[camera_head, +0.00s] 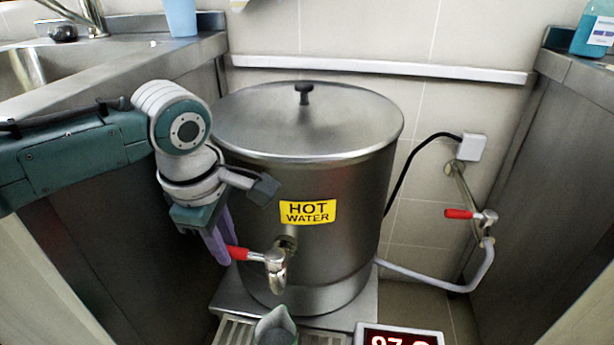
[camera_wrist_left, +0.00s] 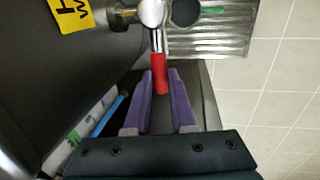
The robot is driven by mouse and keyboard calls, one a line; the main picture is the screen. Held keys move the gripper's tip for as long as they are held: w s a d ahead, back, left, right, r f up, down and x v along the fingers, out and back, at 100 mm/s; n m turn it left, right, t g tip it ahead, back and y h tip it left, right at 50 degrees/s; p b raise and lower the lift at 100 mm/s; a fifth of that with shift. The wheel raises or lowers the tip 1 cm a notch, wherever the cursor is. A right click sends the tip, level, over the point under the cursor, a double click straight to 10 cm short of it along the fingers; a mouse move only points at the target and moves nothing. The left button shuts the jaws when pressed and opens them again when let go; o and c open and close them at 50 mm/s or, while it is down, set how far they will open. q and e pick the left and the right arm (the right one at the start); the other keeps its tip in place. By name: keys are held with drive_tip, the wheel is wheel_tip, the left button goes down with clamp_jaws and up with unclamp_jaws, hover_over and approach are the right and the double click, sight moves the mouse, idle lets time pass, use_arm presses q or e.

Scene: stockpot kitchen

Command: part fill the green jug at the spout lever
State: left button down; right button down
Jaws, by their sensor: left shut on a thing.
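The steel hot water urn (camera_head: 305,180) has a spout (camera_head: 276,270) low on its front with a red lever (camera_head: 238,253) pointing left. My left gripper (camera_head: 224,250) is shut on the outer end of that lever. In the left wrist view its purple fingers (camera_wrist_left: 161,80) sit on both sides of the red lever (camera_wrist_left: 161,75). The green jug (camera_head: 276,327) stands below the spout, cut off by the bottom edge. The jug's dark opening (camera_wrist_left: 186,12) and green handle (camera_wrist_left: 212,10) show in the left wrist view. I cannot tell whether water runs. My right gripper is out of view.
The jug stands over a slatted drip tray (camera_head: 236,332). A display with red digits (camera_head: 400,336), cut off, is to its right. A second red-handled valve (camera_head: 459,214) is on the wall pipe at right. Steel counters (camera_head: 100,75) flank the urn.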

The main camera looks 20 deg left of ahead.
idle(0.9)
use_arm(q)
drive_tip(key=r+p, duration=0.1)
drive_tip(key=p, duration=0.3)
drive_tip(key=shift+r+n+p, duration=0.2)
drive_tip(key=shift+n+p, duration=0.1)
drive_tip(key=shift+n, duration=0.1)
drive_tip(key=s+n+p, duration=0.1)
drive_tip(key=p, duration=0.1)
drive_tip(key=s+d+f+n+p, duration=0.1)
drive_tip(key=n+p, duration=0.1)
drive_tip(key=shift+s+d+f+n+y+p, duration=0.15)
drive_tip(key=shift+n+y+p, duration=0.15)
drive_tip(key=shift+p, duration=0.1)
drive_tip(key=c, duration=0.8)
unclamp_jaws()
drive_tip(key=shift+o, duration=0.2)
